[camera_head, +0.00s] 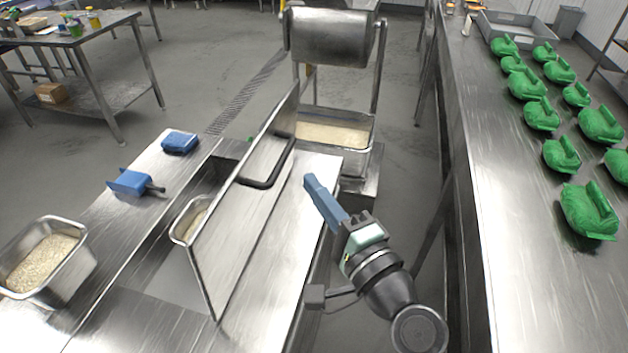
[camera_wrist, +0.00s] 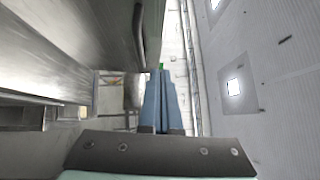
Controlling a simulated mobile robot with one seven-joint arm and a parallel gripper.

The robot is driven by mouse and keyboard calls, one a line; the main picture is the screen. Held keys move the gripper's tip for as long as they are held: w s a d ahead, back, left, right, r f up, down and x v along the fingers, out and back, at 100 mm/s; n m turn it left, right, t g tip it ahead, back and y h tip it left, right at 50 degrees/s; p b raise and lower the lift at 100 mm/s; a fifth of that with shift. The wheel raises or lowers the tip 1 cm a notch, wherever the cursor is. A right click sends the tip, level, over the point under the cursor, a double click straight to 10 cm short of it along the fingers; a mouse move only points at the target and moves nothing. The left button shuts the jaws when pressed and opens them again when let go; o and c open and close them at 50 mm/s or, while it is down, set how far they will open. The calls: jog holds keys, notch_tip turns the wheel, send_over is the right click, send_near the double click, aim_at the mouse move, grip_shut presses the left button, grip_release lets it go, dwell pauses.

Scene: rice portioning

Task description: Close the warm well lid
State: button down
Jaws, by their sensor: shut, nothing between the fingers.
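The warm well lid (camera_head: 231,232) is a steel panel standing steeply open on the counter, with a dark bar handle (camera_head: 272,168) on the side facing right. The well (camera_head: 165,259) is uncovered to its left, and a steel pan of rice (camera_head: 178,226) shows partly behind the lid. My gripper (camera_head: 311,184) has blue fingers, shut and empty, just right of the handle and apart from it. In the wrist view, the fingers (camera_wrist: 162,88) point ahead, with the lid (camera_wrist: 88,28) and its handle (camera_wrist: 138,35) to their upper left.
A blue scoop (camera_head: 133,182), a blue item (camera_head: 180,142) and a rice pan (camera_head: 47,262) stand on the counter left of the well. A steel bin of rice (camera_head: 335,133) is beyond my gripper. Several green bundles lie on the right-hand table (camera_head: 500,231).

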aim_at(260, 140)
jog(key=x, duration=0.3)
jog(key=a+p+x, duration=0.1)
jog(key=x, duration=0.2)
jog(key=s+a+p+x, duration=0.1)
jog(key=x, duration=0.2)
jog(key=shift+r, duration=0.15)
jog(key=shift+w+a+p, duration=0.15)
jog(key=shift+a+p, duration=0.15)
jog(key=shift+a, duration=0.15)
